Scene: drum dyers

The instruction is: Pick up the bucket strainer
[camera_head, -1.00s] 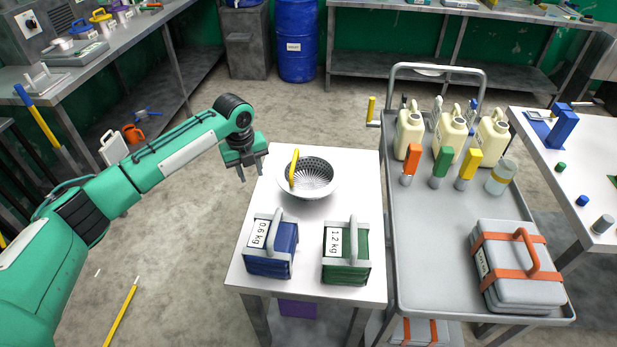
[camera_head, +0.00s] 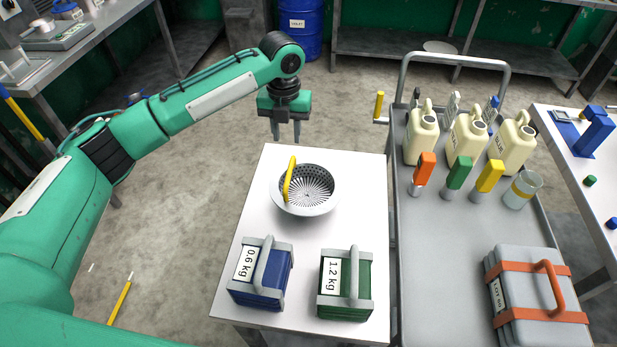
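The bucket strainer (camera_head: 317,201) is a grey perforated bowl with a yellow handle (camera_head: 289,180) standing up at its left side. It sits on the white table (camera_head: 345,160), behind two weight boxes. My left gripper (camera_head: 286,139) points down just beyond the table's back left edge, above and behind the strainer and apart from it. Its two fingers are a small distance apart with nothing between them. My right gripper is not in view.
A blue 0.6 kg box (camera_head: 258,292) and a green 1.2 kg box (camera_head: 335,308) stand at the table's front. A grey cart (camera_head: 430,230) on the right holds cream jugs (camera_head: 465,136), coloured-handled tools and a strapped grey case (camera_head: 530,290).

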